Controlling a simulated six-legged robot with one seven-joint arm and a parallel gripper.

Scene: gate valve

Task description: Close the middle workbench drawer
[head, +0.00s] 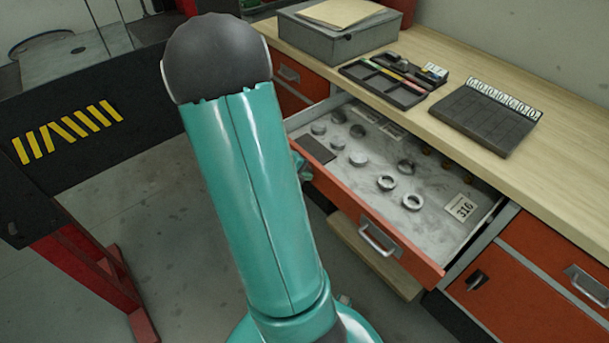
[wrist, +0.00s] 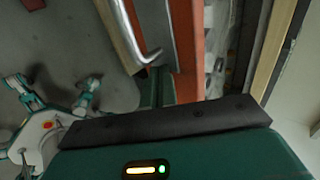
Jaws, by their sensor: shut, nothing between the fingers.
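The middle workbench drawer (head: 345,204) stands pulled out, with an orange front and a metal bar handle (head: 378,239). Rings, round knobs and a small card marked 316 lie inside it. In the wrist view the drawer's orange front (wrist: 187,45) runs up the middle, with the handle (wrist: 128,32) on its left. My gripper (wrist: 160,86) is shut and empty, close to the drawer front near the handle's end. I cannot tell whether it touches. In the head view my teal arm hides most of the gripper.
The wooden benchtop (head: 560,180) holds a grey box (head: 335,38), a black tray (head: 385,82) and a dark case (head: 485,118). A wooden board (head: 375,258) lies low under the drawer. A black panel with yellow stripes (head: 75,130) stands left. Floor (head: 150,215) between is clear.

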